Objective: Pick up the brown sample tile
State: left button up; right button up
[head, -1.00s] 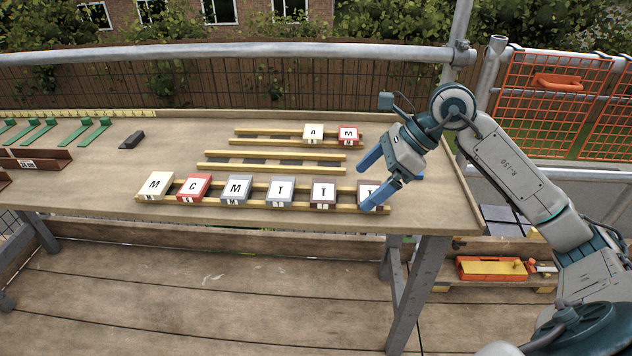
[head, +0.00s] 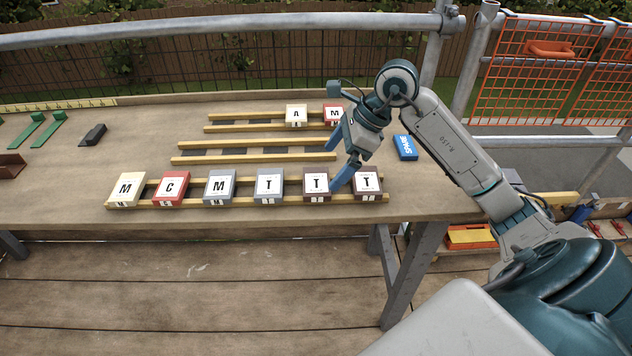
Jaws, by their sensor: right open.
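Two brown tiles, each with a white label reading T, sit at the right end of the front wooden rack (head: 143,203). The left of these brown tiles (head: 317,197) is beside the other brown tile (head: 368,196), with a gap between them. My right gripper (head: 337,161) is open and empty. Its blue fingers point down to the left; the near fingertip appears over the gap, close to the right edge of the left brown tile. I cannot tell whether it touches. My left gripper is out of view.
A cream tile (head: 126,190), a red tile (head: 171,189) and two grey tiles share the front rack. An empty middle rack (head: 230,159) and a back rack (head: 225,128) with cream and red tiles lie behind. A blue box (head: 405,148) lies right of my gripper.

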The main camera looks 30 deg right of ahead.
aim_at(317, 181)
jog(key=x, duration=0.3)
jog(key=shift+a+f+p, duration=0.2)
jog(key=shift+a+p, duration=0.2)
jog(key=shift+a, duration=0.15)
jog(key=shift+w+a+f, duration=0.1)
jog(key=shift+a+f, duration=0.1)
jog(key=shift+f, duration=0.35)
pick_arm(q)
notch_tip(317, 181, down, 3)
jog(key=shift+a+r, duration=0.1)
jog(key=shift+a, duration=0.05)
pick_arm(e)
jog(key=shift+c, duration=0.2)
jog(key=c, duration=1)
jog(key=shift+o, duration=0.2)
jog(key=shift+r, duration=0.2)
